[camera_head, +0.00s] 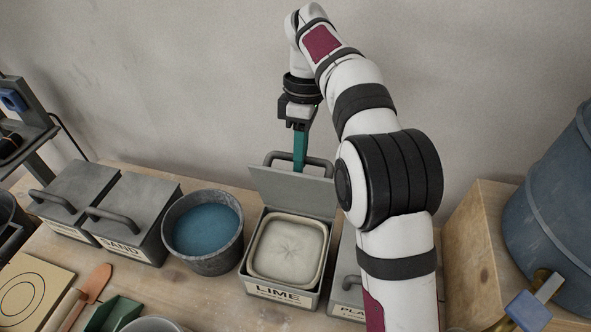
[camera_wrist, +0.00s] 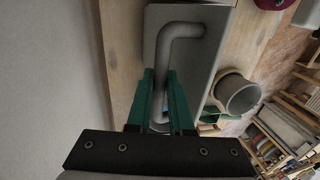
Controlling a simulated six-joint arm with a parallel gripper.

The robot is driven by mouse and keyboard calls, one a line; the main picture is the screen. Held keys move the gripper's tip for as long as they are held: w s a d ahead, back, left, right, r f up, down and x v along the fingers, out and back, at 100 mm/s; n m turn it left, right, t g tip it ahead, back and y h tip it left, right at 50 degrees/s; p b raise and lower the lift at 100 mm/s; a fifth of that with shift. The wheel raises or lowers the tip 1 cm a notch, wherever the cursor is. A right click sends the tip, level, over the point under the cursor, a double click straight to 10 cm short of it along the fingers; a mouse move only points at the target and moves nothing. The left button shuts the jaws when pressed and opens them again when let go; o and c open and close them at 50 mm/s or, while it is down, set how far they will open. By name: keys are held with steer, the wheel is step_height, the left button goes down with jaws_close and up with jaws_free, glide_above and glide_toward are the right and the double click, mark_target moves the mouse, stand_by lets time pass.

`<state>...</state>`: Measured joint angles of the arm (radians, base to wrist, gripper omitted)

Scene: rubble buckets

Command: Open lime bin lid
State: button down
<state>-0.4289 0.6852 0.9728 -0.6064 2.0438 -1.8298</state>
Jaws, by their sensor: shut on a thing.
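The lime bin (camera_head: 278,296) stands on the bench with the word LIME on its front. Its grey lid (camera_head: 290,190) is raised and tilted up at the back of the bin. Pale lime (camera_head: 290,248) shows inside the open top. My gripper (camera_head: 300,162) points down behind the lid with its green fingers at the lid's bar handle (camera_head: 318,164). In the wrist view my gripper (camera_wrist: 168,112) is shut on the handle (camera_wrist: 171,58), with a finger on each side of the bar. The grey lid (camera_wrist: 205,50) lies beyond it there.
The sand bin (camera_head: 128,218) and another lidded bin (camera_head: 72,198) stand at the left. A bucket of blue water (camera_head: 203,228) is just left of the lime bin. Another bin (camera_head: 345,280) is at its right, partly hidden by my arm. The wall (camera_head: 180,80) is close behind.

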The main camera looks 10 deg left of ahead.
steer(key=shift+w, duration=1.25)
steer(key=c, duration=0.8)
jaws_free()
